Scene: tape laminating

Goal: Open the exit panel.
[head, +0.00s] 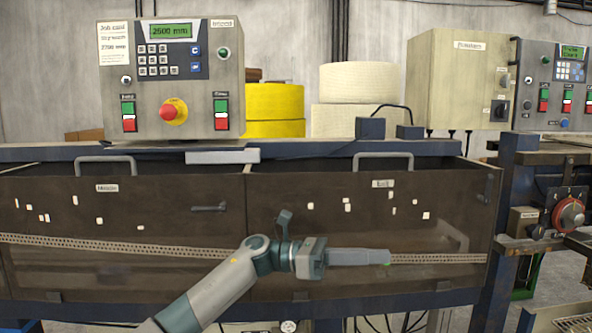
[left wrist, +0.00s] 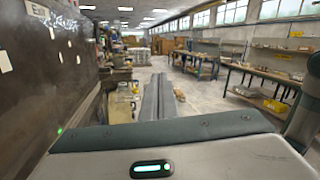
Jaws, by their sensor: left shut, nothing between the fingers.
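The exit panel (head: 340,215) is the dark, see-through right-hand panel of the machine front, with a small label near its top. It stands upright, level with the panel to its left, and looks shut. Its grey bar handle (head: 383,156) is at the top edge. The panel also fills the left side of the left wrist view (left wrist: 45,85). My left gripper (head: 388,257) is shut and empty, in front of the panel's lower half and below the handle, pointing right. Its closed fingers show in the left wrist view (left wrist: 158,92). My right gripper is out of view.
The left panel (head: 120,215) has its own handle (head: 105,160). A control box (head: 170,80) stands above it. A red-knobbed unit (head: 570,213) sits right of the exit panel. The left wrist view shows open floor ahead and a workbench (left wrist: 265,100) at right.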

